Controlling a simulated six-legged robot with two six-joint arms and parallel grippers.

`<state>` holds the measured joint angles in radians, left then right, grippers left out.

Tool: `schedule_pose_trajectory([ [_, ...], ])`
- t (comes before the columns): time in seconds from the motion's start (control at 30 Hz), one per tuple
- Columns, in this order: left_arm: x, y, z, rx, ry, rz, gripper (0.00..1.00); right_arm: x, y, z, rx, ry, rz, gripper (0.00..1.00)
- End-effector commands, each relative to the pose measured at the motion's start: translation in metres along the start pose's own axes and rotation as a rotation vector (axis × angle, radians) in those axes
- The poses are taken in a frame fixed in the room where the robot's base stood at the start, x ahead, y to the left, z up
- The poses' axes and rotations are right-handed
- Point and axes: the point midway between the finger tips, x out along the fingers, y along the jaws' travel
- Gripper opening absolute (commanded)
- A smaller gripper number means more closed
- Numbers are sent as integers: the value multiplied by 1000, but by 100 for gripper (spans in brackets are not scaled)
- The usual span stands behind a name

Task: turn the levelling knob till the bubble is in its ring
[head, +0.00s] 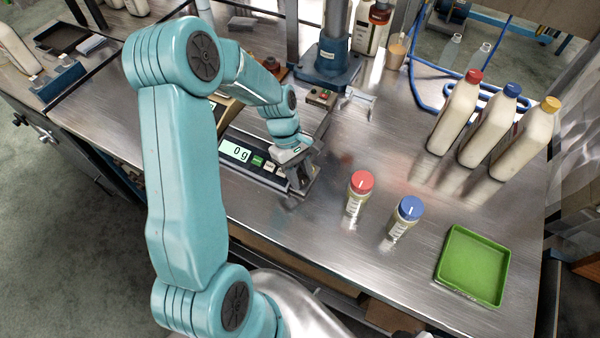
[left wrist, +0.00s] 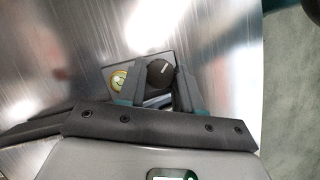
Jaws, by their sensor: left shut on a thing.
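The levelling knob (left wrist: 160,73) is a dark round knob with a white pointer line, in the left wrist view. Beside it on the same small plate is the round yellow-green bubble level (left wrist: 119,80). It is too small to tell where the bubble sits against its ring. My left gripper (left wrist: 163,84) is shut on the knob, one finger on each side. In the head view my left gripper (head: 300,182) points down at the right front corner of the scale (head: 238,150), which reads 0 g, and hides the knob and level. My right gripper is not in view.
A red-capped jar (head: 359,194) and a blue-capped jar (head: 405,217) stand to the right of the gripper. A green tray (head: 441,268) lies at the front right. Three large bottles (head: 486,135) stand behind it. Bare steel table lies between them.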

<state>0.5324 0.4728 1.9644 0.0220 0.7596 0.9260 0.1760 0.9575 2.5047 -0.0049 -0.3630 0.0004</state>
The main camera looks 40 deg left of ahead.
Motion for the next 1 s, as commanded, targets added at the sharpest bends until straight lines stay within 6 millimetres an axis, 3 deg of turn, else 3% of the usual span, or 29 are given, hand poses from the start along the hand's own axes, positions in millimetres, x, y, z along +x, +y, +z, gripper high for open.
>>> schedule_pose_trajectory([
  [0.3,-1,1,0,97,0,-39,4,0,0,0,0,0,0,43],
  [0.77,-1,1,0,109,1,-44,4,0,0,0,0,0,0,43],
  [0.8,-1,1,0,109,1,-44,44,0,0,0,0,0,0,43],
  [0.83,-1,1,0,109,1,-44,54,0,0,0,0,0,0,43],
  [0.87,-1,1,0,108,1,-44,60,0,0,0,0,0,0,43],
  [1.0,0,1,0,109,1,-45,60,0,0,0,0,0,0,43],
])
